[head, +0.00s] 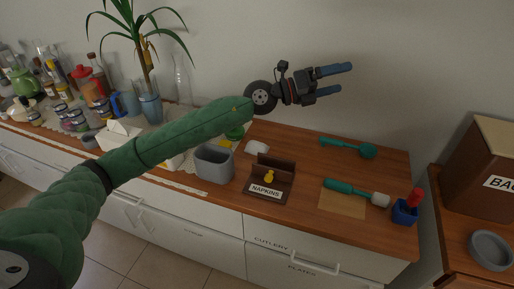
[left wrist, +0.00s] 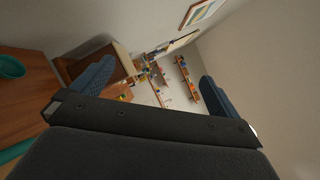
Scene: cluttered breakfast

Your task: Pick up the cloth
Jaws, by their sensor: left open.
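My left gripper (head: 338,80) is open and empty, raised in front of the wall, high above the counter and pointing right. Its two blue fingers stand apart in the left wrist view (left wrist: 155,88), with only the distant room between them. My right gripper is not in view.
A napkin holder (head: 272,180), a grey bin (head: 214,164), a teal ladle-like utensil (head: 350,147) and a blue holder with a red item (head: 405,212) stand or lie nearby. Jars and a plant (head: 147,60) crowd the left. A brown box (head: 482,165) stands at right.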

